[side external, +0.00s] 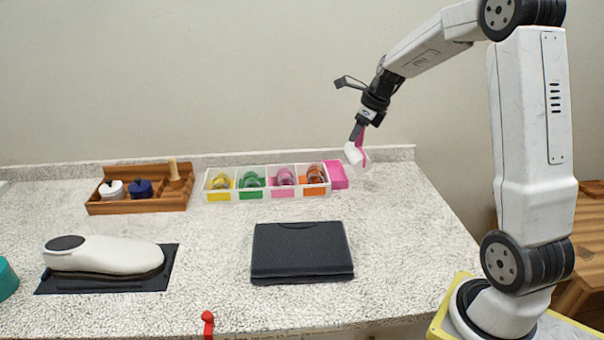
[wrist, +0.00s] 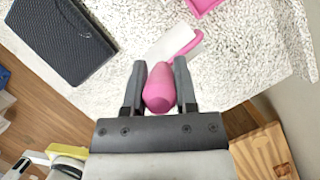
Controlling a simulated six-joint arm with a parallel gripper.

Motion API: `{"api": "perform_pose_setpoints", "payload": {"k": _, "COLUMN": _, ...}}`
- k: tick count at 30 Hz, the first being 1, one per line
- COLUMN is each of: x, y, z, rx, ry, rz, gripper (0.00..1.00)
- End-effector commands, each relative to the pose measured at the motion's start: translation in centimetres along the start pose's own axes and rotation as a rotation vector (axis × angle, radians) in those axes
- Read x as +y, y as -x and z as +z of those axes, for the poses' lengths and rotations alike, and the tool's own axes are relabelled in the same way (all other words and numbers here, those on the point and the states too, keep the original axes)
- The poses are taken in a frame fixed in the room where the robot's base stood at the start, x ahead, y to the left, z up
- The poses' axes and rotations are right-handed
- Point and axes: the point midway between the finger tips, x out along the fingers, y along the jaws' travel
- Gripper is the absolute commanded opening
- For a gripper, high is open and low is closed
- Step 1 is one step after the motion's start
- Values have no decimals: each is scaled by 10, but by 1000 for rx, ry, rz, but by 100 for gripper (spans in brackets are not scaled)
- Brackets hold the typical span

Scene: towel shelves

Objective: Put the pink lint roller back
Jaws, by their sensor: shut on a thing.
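The pink lint roller has a pink handle (wrist: 160,88) and a white roll (side external: 352,153). My gripper (wrist: 160,66) is shut on the handle, one finger on each side. In the side view my gripper (side external: 359,132) holds the roller in the air with the white roll hanging down, above the back right of the counter. A pink tray (side external: 340,182) lies on the counter below it, at the right end of the white bin row. In the wrist view part of the pink tray (wrist: 204,4) shows at the top edge, apart from the roller.
The white bin row (side external: 207,195) has coloured labels and holds several coloured items. A wooden caddy (side external: 140,207) with jars stands to its left. A dark folded thing (side external: 302,250) lies in front. A white shoe-like object (side external: 105,254) rests on a black mat. The counter's right side is clear.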

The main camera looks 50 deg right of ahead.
Motion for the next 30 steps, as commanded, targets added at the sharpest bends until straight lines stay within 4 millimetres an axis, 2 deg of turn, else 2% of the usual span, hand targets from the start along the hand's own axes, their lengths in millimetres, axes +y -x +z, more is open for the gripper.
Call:
{"api": "perform_pose_setpoints", "payload": {"k": 1, "x": -9, "y": 1, "z": -2, "rx": -1, "ry": -25, "rz": -10, "gripper": 0}}
{"api": "perform_pose_setpoints", "payload": {"k": 4, "x": -18, "y": 2, "z": -4, "rx": -2, "ry": -53, "rz": -22, "gripper": 0}}
{"api": "perform_pose_setpoints", "payload": {"k": 14, "x": -24, "y": -1, "z": -3, "rx": -3, "ry": -64, "rz": -26, "gripper": 0}}
{"api": "perform_pose_setpoints", "payload": {"k": 30, "x": -62, "y": -42, "z": 28, "rx": -2, "ry": -63, "rz": -24, "gripper": 0}}
